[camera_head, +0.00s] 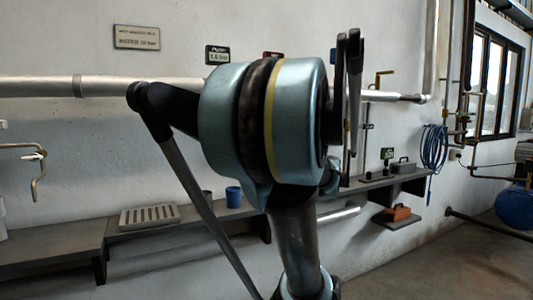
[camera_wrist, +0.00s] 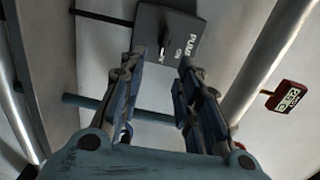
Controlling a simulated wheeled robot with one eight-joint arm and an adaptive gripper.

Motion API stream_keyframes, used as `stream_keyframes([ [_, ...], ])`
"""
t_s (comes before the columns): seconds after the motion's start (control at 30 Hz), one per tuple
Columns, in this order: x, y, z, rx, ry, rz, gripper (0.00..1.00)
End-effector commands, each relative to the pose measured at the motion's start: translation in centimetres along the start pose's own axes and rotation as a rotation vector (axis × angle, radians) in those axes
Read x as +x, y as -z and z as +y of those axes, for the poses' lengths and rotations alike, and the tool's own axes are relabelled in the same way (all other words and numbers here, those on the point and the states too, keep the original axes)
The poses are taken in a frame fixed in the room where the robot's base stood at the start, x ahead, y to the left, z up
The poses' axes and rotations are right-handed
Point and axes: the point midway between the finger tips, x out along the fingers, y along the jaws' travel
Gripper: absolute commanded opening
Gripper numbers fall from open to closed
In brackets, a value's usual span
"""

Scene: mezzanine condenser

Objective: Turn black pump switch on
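In the wrist view a dark panel (camera_wrist: 153,20) carries pale lettering that reads "PUMP" with a shorter, unclear word beside it. A small switch lever (camera_wrist: 164,45) with a light edge stands out from the panel. Its setting is hard to tell. My gripper (camera_wrist: 159,66) is open and empty, its two fingers apart and pointing toward the panel. The lever shows in the gap between the fingertips; I see no contact. In the head view my arm fills the middle and hides the gripper and the switch.
A red labelled tag (camera_wrist: 287,97) is right of the fingers, beyond a thick pale pipe (camera_wrist: 262,65). In the head view a dark sign (camera_head: 217,55) hangs on the wall above a long pipe (camera_head: 40,87). A shelf (camera_head: 50,240) below holds a blue cup (camera_head: 233,197) and a slotted tray (camera_head: 150,216).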

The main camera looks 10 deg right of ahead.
Motion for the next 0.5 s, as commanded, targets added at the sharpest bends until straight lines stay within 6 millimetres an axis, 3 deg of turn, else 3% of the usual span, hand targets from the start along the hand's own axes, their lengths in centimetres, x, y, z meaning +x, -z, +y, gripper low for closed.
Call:
stream_keyframes([
  [0.23, 0.9, 0.9, -0.7, 0.022, 0.024, 0.018, 0.31],
  [0.5, 3.9, 0.8, -0.7, 0.022, 0.022, 0.015, 0.31],
])
